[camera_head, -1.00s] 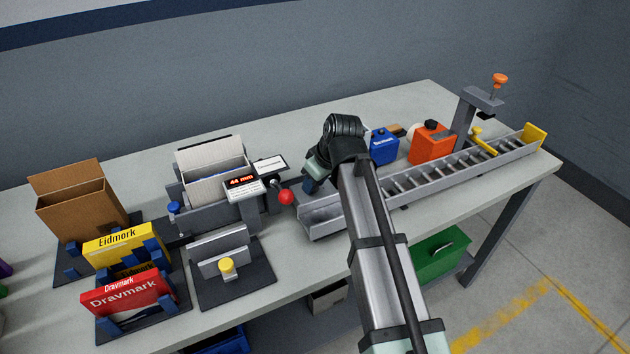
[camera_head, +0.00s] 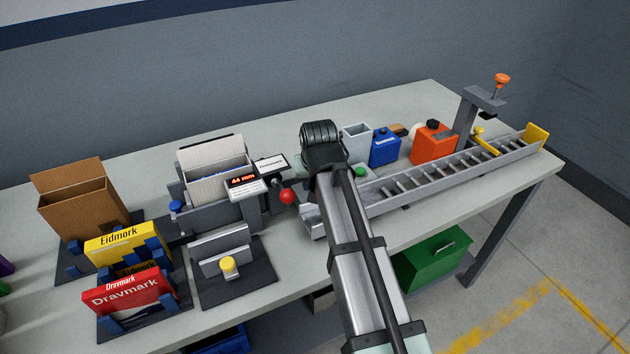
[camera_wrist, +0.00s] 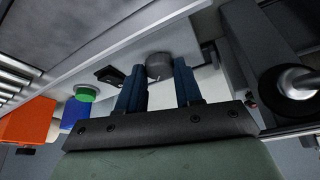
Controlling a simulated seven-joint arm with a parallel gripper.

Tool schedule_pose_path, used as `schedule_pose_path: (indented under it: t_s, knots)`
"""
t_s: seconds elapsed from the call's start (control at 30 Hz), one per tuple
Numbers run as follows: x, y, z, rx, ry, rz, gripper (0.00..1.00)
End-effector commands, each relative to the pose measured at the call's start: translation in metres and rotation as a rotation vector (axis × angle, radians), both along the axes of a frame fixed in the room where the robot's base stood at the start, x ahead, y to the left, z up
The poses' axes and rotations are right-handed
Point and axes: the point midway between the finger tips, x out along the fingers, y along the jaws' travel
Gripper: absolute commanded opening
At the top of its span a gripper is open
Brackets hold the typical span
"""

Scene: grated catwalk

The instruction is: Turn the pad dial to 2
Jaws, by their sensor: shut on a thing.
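The dial is a dark grey round knob (camera_wrist: 159,66) on a light grey plate in the wrist view. I take it to be the pad dial; no numbers or pointer can be read on it. My gripper (camera_wrist: 159,84) has its two blue fingers on either side of the knob and is shut on it. In the head view my arm and wrist hide the knob and my fingertips, at the left end of the roller conveyor (camera_head: 450,174).
Left of my wrist stand a red ball handle (camera_head: 287,196) and a machine with a "44 mm" display (camera_head: 243,182). To the right are a green button (camera_head: 360,172), an open grey container (camera_head: 355,142), a blue container (camera_head: 384,148) and an orange container (camera_head: 433,144).

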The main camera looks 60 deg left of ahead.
Motion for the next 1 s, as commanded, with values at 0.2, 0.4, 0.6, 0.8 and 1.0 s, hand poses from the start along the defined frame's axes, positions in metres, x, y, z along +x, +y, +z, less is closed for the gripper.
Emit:
schedule_pose_path:
  t_s: [0.2,0.4,0.6,0.8,1.0]
  knots:
    - [-0.0007,0.0001,0.0,-0.001,0.001,-0.048,0.04]
    - [-0.0006,0.0001,0.0,-0.001,0.001,-0.06,0.04]
    - [-0.0006,0.0001,0.0,-0.002,0.001,-0.059,0.04]
    - [-0.0006,0.0001,0.0,-0.001,0.001,-0.058,0.49]
    - [-0.0005,0.0002,0.0,-0.001,0.001,-0.058,0.6]
